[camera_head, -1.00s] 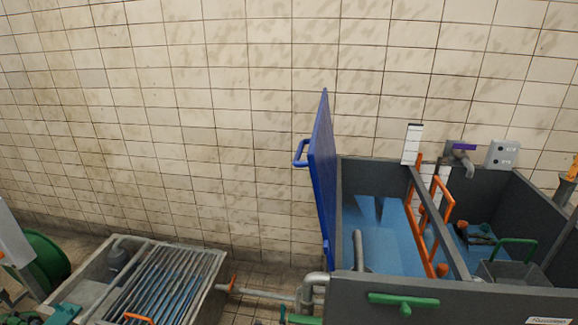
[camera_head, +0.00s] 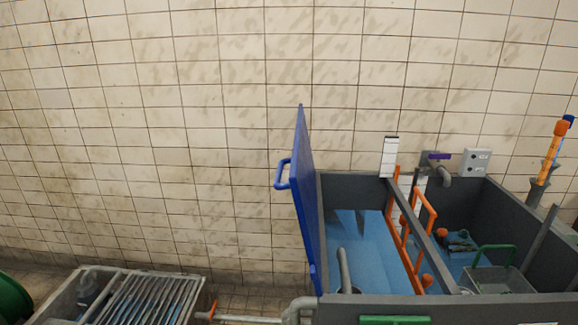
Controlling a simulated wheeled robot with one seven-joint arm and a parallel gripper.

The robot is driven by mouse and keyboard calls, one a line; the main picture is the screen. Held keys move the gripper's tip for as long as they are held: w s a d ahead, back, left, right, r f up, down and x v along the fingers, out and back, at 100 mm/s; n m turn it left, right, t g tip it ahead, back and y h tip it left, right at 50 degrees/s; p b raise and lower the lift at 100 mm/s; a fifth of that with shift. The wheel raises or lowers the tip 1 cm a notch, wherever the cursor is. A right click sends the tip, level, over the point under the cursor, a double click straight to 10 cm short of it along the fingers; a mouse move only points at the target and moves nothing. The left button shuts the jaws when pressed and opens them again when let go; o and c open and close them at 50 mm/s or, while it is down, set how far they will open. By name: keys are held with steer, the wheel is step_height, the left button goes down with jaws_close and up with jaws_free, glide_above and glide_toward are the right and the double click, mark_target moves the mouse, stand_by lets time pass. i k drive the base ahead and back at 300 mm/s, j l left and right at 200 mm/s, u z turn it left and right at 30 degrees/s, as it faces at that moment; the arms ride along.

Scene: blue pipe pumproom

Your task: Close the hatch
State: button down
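The blue hatch (camera_head: 305,205) stands open and nearly upright at the left edge of the grey tank (camera_head: 440,307). Its blue handle (camera_head: 281,174) sticks out to the left from its outer face. The left compartment of the tank is uncovered and shows a light blue inside (camera_head: 362,245) with a grey pipe in it. My gripper is not in view.
An orange frame (camera_head: 410,235) stands by the tank's divider. A tap (camera_head: 438,168) and a grey socket box (camera_head: 477,161) are on the tiled wall behind. A grated basin (camera_head: 150,297) stands at the lower left. Pipes (camera_head: 300,309) run between basin and tank.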

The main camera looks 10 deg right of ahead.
mark_target(302, 183)
steer(key=i+j+z, duration=0.25)
steer(key=i+j, duration=0.15)
steer(key=j, duration=0.25)
steer(key=i+j+z, duration=0.15)
steer(key=j, duration=0.25)
steer(key=i+j+z, duration=0.1)
steer(key=j, duration=0.25)
steer(key=i, duration=0.1)
